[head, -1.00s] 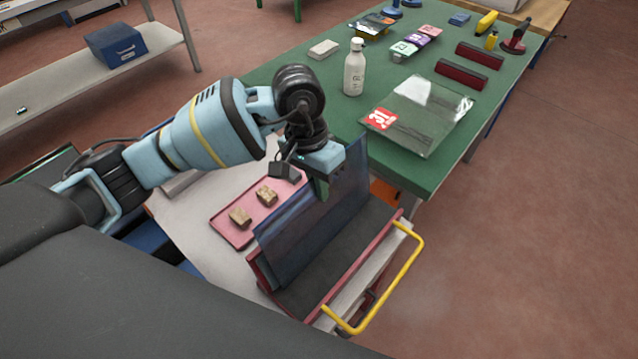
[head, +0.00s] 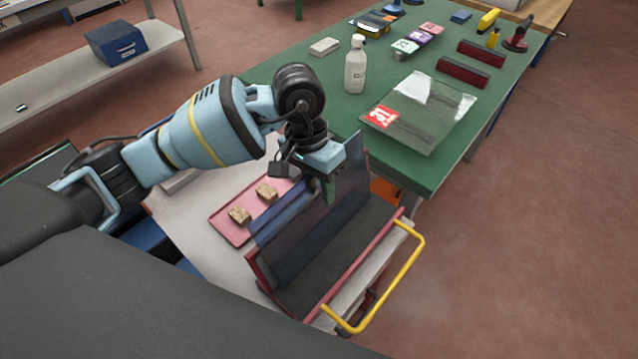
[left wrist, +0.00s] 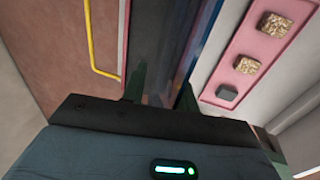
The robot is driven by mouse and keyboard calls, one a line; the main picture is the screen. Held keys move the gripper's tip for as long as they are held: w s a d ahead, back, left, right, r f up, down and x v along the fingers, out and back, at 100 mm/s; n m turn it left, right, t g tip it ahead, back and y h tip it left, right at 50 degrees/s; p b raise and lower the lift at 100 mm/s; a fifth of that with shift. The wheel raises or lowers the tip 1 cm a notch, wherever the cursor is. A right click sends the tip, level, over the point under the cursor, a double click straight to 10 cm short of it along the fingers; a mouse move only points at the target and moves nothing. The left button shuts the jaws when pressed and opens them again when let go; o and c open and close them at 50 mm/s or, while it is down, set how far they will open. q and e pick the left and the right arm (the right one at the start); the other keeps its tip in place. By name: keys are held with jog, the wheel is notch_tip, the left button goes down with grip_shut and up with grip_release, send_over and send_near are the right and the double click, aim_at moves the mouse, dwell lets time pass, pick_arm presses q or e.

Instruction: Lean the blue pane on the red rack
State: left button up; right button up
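The blue pane (head: 304,238) is a dark, see-through sheet standing on the red rack, tilted back, with its lower edge on the dark shelf. The red rack (head: 262,272) has red end and front edges and sits on a pale cart top. My left gripper (head: 329,188) is at the upper part of the pane, pointing down. In the left wrist view its fingers (left wrist: 161,92) stand apart with a gap between them, and the blue pane (left wrist: 203,38) runs close by the right finger. Whether a finger touches it I cannot tell. My right gripper is not in view.
A pink tray (head: 226,229) with small brown blocks lies behind the pane. A yellow handle (head: 408,276) sticks out at the cart's front. The green table (head: 320,90) beyond carries a white bottle (head: 355,66), a clear sheet with a red label (head: 420,112) and several tools.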

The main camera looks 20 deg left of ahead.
pick_arm(q)
jog(key=v, duration=0.7)
jog(key=shift+b, duration=0.3)
jog(key=shift+a+r, duration=0.15)
jog(key=shift+r, duration=0.2)
dwell(0.5)
